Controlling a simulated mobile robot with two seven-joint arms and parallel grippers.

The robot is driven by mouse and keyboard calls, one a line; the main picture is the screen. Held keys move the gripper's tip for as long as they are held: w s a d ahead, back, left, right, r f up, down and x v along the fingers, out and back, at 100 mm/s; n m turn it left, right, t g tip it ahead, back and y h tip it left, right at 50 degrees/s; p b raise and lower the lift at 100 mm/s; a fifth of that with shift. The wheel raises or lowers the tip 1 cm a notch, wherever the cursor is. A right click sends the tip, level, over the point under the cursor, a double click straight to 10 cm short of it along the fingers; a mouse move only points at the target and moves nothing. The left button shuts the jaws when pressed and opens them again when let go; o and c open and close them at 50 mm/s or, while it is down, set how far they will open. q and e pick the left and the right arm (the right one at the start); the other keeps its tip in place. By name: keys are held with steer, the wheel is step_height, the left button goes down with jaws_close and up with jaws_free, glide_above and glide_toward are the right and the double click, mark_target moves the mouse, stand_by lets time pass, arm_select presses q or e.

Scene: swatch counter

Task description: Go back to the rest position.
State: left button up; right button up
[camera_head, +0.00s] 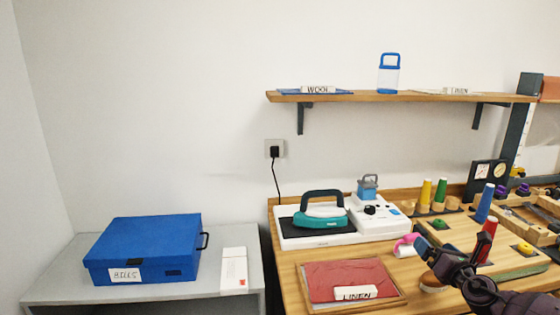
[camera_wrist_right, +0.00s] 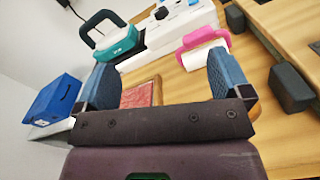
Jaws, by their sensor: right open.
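My right gripper (camera_head: 428,250) is over the wooden counter (camera_head: 285,270) at the lower right of the head view. In the right wrist view its two blue fingers (camera_wrist_right: 163,80) stand wide apart with nothing held between them. A pink-handled white roller (camera_head: 404,247) lies on the counter just left of the gripper; in the wrist view the roller (camera_wrist_right: 203,52) shows beyond the fingertips. My left gripper is in neither view.
A teal iron (camera_head: 320,217) rests on its white station. A red cloth in a tray (camera_head: 393,303) carries a LINEN label (camera_head: 356,293). Coloured cones (camera_head: 485,203) stand close around my right arm. A blue box (camera_head: 145,245) sits on the grey table. A shelf (camera_head: 400,97) hangs above.

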steer(key=s+a+f+m, duration=0.1)
steer(key=a+m, duration=0.2)
steer(key=m, duration=0.1)
steer(key=s+a+f+m, duration=0.1)
steer(key=s+a+m, duration=0.1)
steer(key=a+m, duration=0.1)
steer(key=s+a+f+m+g, duration=0.1)
steer(key=a+m, duration=0.2)
steer(key=m, duration=0.3)
steer(key=shift+s+a+f, duration=0.15)
steer(key=shift+s, duration=0.15)
steer(key=s+a+f+m+g, duration=0.1)
steer(key=s+f+m, duration=0.5)
steer(key=s, duration=0.5)
steer(key=s+a+f+m+g+h, duration=0.1)
steer(key=s+f+m+g, duration=0.1)
steer(key=s+f+m, duration=0.4)
steer(key=s+a+f+m+g+h, duration=0.1)
steer(key=s+f+m, duration=0.6)
steer(key=s, duration=0.9)
steer(key=shift+a+m+g, duration=0.3)
steer(key=shift+a+g, duration=0.2)
steer(key=shift+g, duration=0.2)
